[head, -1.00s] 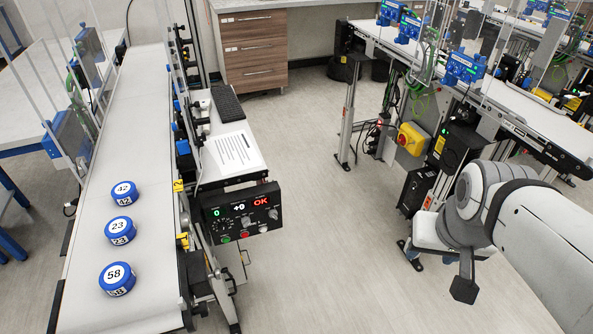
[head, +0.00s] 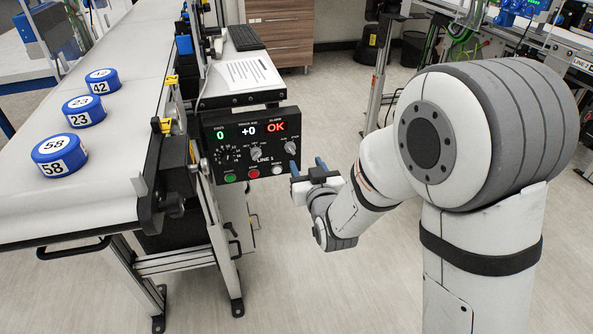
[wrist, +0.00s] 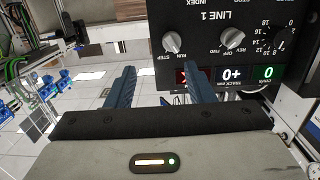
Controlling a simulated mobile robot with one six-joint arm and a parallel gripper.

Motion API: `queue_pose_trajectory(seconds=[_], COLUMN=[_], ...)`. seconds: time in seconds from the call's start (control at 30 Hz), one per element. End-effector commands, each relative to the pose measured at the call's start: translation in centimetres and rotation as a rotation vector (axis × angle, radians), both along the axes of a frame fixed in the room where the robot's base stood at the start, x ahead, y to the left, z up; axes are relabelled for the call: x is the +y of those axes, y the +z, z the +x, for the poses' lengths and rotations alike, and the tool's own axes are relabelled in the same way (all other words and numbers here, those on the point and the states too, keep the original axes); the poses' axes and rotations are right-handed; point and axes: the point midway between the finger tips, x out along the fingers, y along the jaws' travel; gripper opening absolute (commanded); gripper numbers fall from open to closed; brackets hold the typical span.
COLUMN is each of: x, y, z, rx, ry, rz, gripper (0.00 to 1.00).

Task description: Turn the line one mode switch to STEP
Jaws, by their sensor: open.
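The line one control panel (head: 243,168) is black, labelled LINE 1, with lit displays reading 0, +0 and OK. The mode switch (head: 290,147) is a grey knob at the panel's right side. In the inverted wrist view, this mode switch (wrist: 172,42) shows with RUN and STEP lettering beside it; its exact setting is too small to tell. My gripper (head: 307,165) is open and empty, its blue fingers apart, just right of the panel's lower right corner. In the wrist view the gripper (wrist: 162,72) reaches toward the panel, with one finger overlapping the OK display.
A second knob (wrist: 232,38) marked REV OFF FWD sits beside the mode switch. Coloured buttons, including a red one (head: 254,174), line the panel's bottom. A conveyor (head: 130,65) with blue numbered pucks stands left. Open floor lies right of the panel.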

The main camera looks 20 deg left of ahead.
Motion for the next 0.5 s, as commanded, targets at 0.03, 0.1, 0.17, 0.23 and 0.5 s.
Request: queue_pose_trajectory(seconds=[0.03, 0.1, 0.17, 0.23, 0.5], x=[0.8, 1.3, 1.7, 2.0, 4.1], y=[-1.4, -1.7, -1.7, -1.7, -1.6], z=[-0.3, -0.5, -0.4, 0.0, 3.7], rx=[-0.023, -0.048, -0.06, -0.066, -0.067], ry=[0.012, 0.021, 0.025, 0.026, 0.023], rz=[0.012, 0.025, 0.033, 0.036, 0.036], gripper=[0.48, 0.48, 0.48, 0.48, 0.48])
